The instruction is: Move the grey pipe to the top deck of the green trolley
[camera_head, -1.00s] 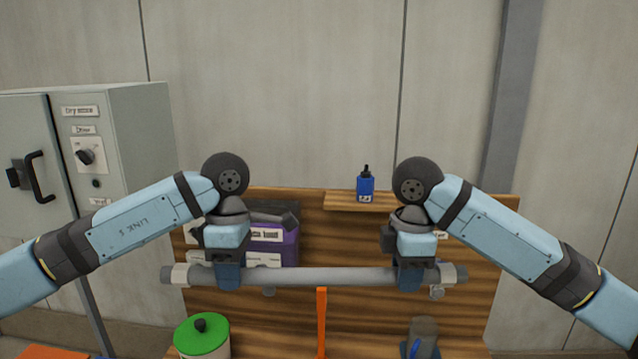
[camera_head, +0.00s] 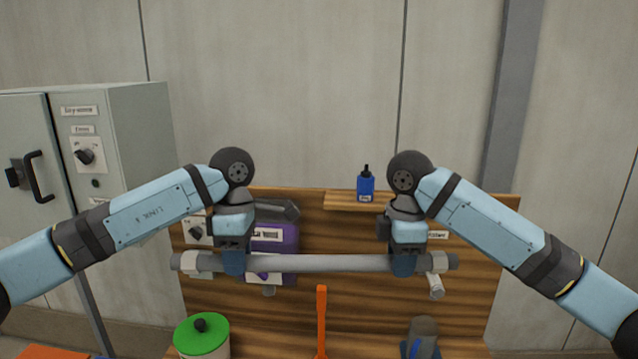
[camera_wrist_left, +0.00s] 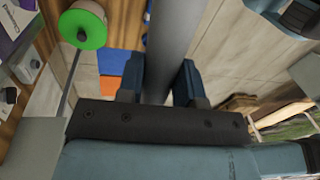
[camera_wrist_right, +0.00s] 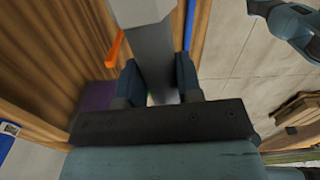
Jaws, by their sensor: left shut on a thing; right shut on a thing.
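The grey pipe (camera_head: 320,263) is held level between my two grippers, in front of the wooden board. It has a lighter fitting and dark end at each side. My left gripper (camera_head: 235,264) is shut on the pipe near its left end. My right gripper (camera_head: 404,264) is shut on it near its right end. The pipe also runs between the fingers in the left wrist view (camera_wrist_left: 172,45) and in the right wrist view (camera_wrist_right: 152,60). I cannot make out the green trolley in any view.
The wooden board (camera_head: 470,290) carries a purple device (camera_head: 283,238), a small shelf with a blue bottle (camera_head: 366,186), and a peg (camera_head: 436,287). An orange upright (camera_head: 321,320), a green-lidded pot (camera_head: 202,335) and a grey-blue item (camera_head: 423,338) are below. A grey cabinet (camera_head: 130,140) stands left.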

